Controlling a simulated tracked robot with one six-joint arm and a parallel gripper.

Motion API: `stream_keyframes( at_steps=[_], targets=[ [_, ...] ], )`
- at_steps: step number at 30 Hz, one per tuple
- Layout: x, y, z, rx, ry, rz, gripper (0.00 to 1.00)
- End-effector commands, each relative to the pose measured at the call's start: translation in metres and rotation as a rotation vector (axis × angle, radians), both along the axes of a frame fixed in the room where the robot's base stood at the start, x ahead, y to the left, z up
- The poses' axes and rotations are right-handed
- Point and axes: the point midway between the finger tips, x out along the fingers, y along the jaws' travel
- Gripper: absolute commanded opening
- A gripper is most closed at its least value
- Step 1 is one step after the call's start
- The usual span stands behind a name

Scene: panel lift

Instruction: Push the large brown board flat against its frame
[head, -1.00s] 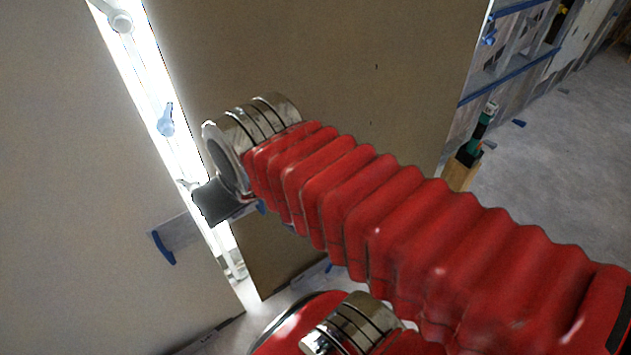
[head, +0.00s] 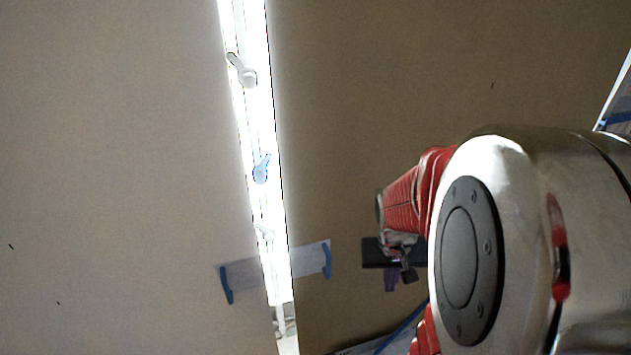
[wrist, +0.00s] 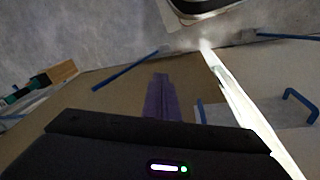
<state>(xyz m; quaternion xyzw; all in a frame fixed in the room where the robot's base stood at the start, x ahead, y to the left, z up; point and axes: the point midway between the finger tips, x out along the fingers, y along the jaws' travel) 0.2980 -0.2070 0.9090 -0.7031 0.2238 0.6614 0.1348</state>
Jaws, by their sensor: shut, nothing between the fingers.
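The large brown board (head: 380,90) fills the right half of the head view, and in the wrist view its surface (wrist: 125,97) lies beyond my gripper. A bright vertical gap runs along its left edge, beside a paler panel (head: 120,150). My gripper (head: 390,284) is in front of the lower part of the board, its purple fingers shut and empty. The fingers also show in the wrist view (wrist: 161,82), over the board. I cannot tell whether they touch it. The frame behind the board is mostly hidden.
A pale strip with blue ends (head: 245,273) spans the gap low down. Small hook-like fittings (head: 243,72) show in the bright gap. In the wrist view, grey floor (wrist: 100,35) lies beyond the board, with a wooden block (wrist: 62,73) at left.

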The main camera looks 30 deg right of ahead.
Motion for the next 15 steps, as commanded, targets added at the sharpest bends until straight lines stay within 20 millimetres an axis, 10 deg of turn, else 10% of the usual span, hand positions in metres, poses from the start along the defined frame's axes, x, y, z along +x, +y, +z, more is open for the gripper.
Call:
stream_keyframes(
  at_steps=[15],
  targets=[
    [-0.030,-0.101,-0.115,-0.016,0.013,-0.195,0.00]
  ],
)
